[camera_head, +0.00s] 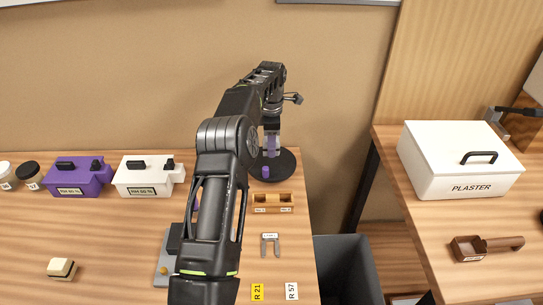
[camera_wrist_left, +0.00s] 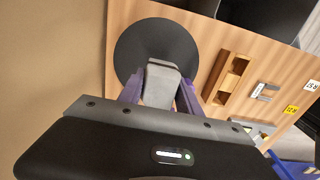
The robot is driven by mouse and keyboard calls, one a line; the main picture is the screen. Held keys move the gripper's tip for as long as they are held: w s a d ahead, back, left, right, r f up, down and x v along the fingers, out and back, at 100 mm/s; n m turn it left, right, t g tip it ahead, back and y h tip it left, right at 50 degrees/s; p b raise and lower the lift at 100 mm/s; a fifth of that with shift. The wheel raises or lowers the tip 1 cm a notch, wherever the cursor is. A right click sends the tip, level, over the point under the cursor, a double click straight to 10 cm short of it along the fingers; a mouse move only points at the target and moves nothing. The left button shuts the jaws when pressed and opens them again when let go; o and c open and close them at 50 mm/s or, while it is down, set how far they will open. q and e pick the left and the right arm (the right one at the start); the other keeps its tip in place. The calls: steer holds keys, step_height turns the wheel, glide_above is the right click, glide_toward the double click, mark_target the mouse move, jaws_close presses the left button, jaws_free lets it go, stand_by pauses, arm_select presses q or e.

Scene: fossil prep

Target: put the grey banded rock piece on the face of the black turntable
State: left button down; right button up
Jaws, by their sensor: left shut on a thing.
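The black turntable (camera_head: 286,167) is a round dark disc near the back right edge of the left table. It also shows in the left wrist view (camera_wrist_left: 137,48). My left gripper (camera_head: 268,160), with purple fingers, points down over the turntable. In the left wrist view the gripper (camera_wrist_left: 160,88) is shut on the grey rock piece (camera_wrist_left: 160,82), which lies in front of the disc's lower part. Its bands are hard to make out. I cannot tell whether the piece touches the face. My right gripper is not in view.
A wooden holder (camera_head: 287,203) and a grey U-shaped part (camera_head: 271,246) lie in front of the turntable. A white box (camera_head: 142,178) and a purple box (camera_head: 75,180) stand to the left. A cream block (camera_head: 62,268) is at front left. A grey bin (camera_head: 345,270) stands between the tables.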

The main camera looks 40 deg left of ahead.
mark_target(271, 163)
arm_select(q)
step_height(271, 163, down, 4)
steer(key=shift+f+p, duration=0.1)
steer(key=shift+p, duration=0.5)
steer(key=shift+f, duration=0.3)
steer(key=shift+f, duration=0.2)
steer(key=c, duration=0.8)
jaws_free()
